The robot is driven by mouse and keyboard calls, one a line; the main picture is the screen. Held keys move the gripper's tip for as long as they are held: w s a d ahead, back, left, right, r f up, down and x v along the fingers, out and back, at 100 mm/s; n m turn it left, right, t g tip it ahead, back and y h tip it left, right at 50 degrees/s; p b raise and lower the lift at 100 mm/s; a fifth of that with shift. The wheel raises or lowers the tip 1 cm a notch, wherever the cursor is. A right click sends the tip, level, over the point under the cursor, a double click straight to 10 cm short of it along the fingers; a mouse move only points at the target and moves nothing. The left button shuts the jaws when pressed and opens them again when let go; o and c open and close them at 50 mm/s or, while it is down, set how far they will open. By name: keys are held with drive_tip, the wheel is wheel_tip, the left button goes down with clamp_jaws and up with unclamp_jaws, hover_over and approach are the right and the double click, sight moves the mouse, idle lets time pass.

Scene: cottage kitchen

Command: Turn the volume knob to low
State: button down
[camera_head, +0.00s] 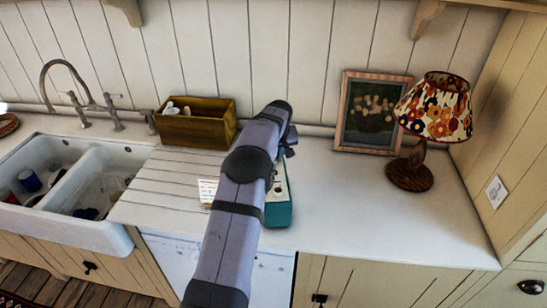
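A teal box-like object with a pale top (280,214), possibly a radio, sits on the white counter near its front edge. My arm crosses in front of it and hides most of it. A small dark spot shows on its pale face, but I cannot make out the volume knob or its setting. My gripper (288,153) is at the far end of the arm, above and behind the teal object. It is small and partly hidden by my own arm, so I cannot see whether its fingers are open or whether it touches anything.
A wooden box (196,128) stands at the back, left of my arm. A framed picture (371,112) and a floral lamp (436,108) stand back right. A double sink (75,225) is at left. A pale card (207,189) lies beside the teal object. The right counter is clear.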

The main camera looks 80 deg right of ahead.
drive_tip(key=shift+s+n+t, duration=0.1)
drive_tip(key=shift+n+t, duration=0.2)
drive_tip(key=shift+n, duration=0.8)
drive_tip(key=c, duration=1.6)
unclamp_jaws()
drive_tip(key=shift+o, duration=0.2)
drive_tip(key=b+v, duration=0.3)
drive_tip(key=v, duration=0.4)
drive_tip(key=shift+r, duration=0.2)
drive_tip(key=shift+s+d, duration=0.1)
